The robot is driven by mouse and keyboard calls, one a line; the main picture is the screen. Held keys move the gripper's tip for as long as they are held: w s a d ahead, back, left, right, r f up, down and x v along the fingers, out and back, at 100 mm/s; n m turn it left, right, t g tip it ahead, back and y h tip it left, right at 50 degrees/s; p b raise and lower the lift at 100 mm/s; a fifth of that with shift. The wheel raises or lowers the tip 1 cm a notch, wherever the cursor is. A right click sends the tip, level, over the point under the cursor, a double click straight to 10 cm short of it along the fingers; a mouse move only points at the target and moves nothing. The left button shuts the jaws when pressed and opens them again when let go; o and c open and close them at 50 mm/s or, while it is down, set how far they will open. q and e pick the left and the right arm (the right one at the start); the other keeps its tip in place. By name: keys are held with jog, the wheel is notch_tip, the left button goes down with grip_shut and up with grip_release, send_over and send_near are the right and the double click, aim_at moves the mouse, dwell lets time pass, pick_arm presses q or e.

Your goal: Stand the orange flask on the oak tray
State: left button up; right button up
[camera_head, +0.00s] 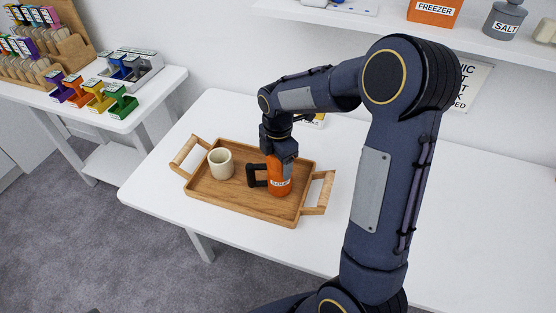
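The orange flask (279,181), with a black side handle and a pale label, is upright over the right half of the oak tray (232,201). Its base looks to be at the tray floor, but I cannot tell whether it bears fully on it. My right gripper (279,154) points down and is closed around the flask's top, which it hides; the fingertips show poorly. A cream mug (220,163) stands in the tray's left half, apart from the flask. My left gripper is not in view.
A small yellow-labelled item (316,121) lies partly hidden behind my arm. A side table (175,77) at left holds coloured holders and a rack. A wall shelf (390,27) carries an orange freezer box (434,12) and a grey salt jar (503,20).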

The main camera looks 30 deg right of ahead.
jog(key=o, duration=0.4)
jog(key=shift+r, duration=0.1)
